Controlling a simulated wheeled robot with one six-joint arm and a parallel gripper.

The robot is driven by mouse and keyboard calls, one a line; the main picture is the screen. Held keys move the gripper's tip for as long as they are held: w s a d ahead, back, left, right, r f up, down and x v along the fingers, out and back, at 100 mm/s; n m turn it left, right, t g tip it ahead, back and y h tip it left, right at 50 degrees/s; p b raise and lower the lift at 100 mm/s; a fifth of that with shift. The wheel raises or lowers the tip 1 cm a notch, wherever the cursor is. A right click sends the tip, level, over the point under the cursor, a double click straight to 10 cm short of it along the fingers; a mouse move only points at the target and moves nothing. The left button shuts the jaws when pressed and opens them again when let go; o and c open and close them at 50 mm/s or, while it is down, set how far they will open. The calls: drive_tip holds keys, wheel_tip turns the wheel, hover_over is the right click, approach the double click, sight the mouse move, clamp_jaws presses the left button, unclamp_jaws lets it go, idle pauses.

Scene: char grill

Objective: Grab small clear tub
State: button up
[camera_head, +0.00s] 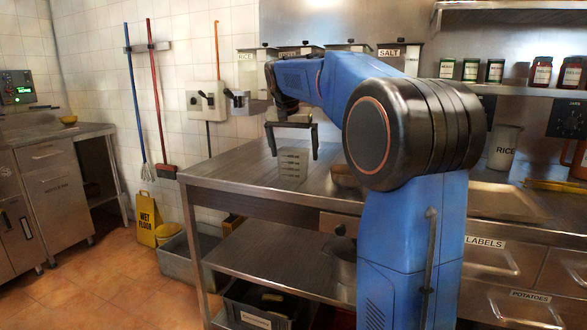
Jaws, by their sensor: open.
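The small clear tub (291,166) stands upright on the steel counter, near its left end. It is see-through with faint markings on its side. My gripper (293,153) is open and points down from above, with one finger on the left of the tub and one on the right. The right finger reaches down near the tub's upper right side. I cannot tell whether either finger touches the tub. My blue arm hides the counter to the right of it.
The steel counter (235,172) has bare room left of the tub. Labelled bins, one marked salt (388,52), line the wall behind. A brown round item (345,176) sits right of the tub, partly hidden by my arm.

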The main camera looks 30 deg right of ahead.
drive_tip(key=x, duration=0.4)
drive_tip(key=shift+a, duration=0.15)
drive_tip(key=c, duration=1.2)
drive_tip(key=shift+r, duration=0.1)
